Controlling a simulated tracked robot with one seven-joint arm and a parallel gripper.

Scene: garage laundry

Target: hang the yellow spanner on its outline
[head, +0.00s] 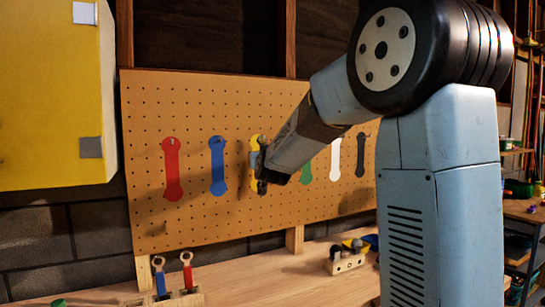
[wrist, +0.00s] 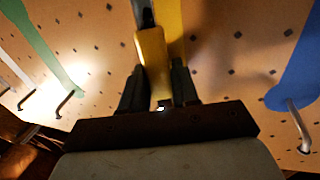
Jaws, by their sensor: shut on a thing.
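The yellow spanner (wrist: 151,55) is between the fingers of my gripper (wrist: 160,92) in the wrist view. It has a yellow handle and a dark metal part towards the top edge. Behind it the yellow outline (wrist: 171,28) runs down the pegboard, slightly to the right of the handle. In the head view my gripper (head: 262,172) is in front of the yellow outline (head: 254,152) and hides part of it. Whether the spanner touches the board or a hook cannot be told; the yellow outline's hook is hidden.
The pegboard (head: 190,103) also bears red (head: 172,170), blue (head: 217,165), green (head: 306,172), white (head: 335,160) and black (head: 361,155) outlines. Blue (wrist: 297,85) and green (wrist: 45,45) flank my gripper, with metal hooks. Red- and blue-handled tools (head: 187,272) and a wooden block (head: 346,264) stand on the bench.

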